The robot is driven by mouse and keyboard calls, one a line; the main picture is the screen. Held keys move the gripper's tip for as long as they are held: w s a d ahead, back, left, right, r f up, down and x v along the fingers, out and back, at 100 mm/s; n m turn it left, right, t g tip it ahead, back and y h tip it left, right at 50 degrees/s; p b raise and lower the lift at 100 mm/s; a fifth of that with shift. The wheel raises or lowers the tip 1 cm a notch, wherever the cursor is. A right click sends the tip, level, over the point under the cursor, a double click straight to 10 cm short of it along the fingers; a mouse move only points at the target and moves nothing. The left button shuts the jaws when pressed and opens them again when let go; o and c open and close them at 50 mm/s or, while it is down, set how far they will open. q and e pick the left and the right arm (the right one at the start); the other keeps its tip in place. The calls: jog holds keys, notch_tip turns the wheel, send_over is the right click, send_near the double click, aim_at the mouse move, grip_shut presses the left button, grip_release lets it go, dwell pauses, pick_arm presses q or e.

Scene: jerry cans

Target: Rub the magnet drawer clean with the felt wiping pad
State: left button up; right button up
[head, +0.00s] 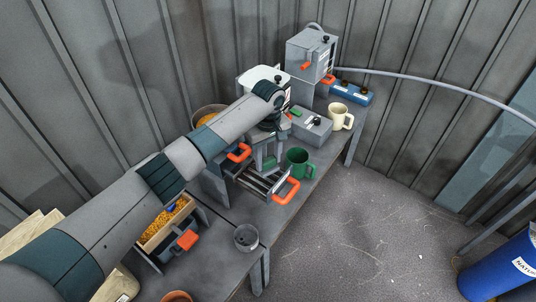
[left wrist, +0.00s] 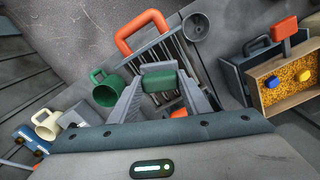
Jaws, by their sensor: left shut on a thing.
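The magnet drawer (head: 262,182) is pulled out of its grey housing at the middle of the table, showing metal bars and an orange handle (head: 286,191). In the left wrist view the drawer's bars (left wrist: 186,55) and orange handle (left wrist: 142,31) lie beyond my fingers. My left gripper (head: 267,156) is over the drawer, pointing down. In the left wrist view it is shut on a green block, the felt wiping pad (left wrist: 160,79). The pad is above the bars; I cannot tell whether it touches them. My right gripper is not in view.
A green mug (head: 298,163) stands close beside the drawer. A grey cup (head: 246,238) and a tray of yellow grains (head: 165,224) are nearer.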

aim_at(268, 169)
pick_arm(q)
jog(key=shift+f, duration=0.9)
jog(key=shift+f+b, duration=0.35)
jog(key=shift+f, duration=0.25)
jog(key=shift+o, duration=0.8)
jog(key=c, duration=0.5)
jog(key=shift+o, duration=0.2)
jog(key=shift+f, duration=0.15)
jog(key=shift+f+b, duration=0.4)
jog(key=shift+f, duration=0.65)
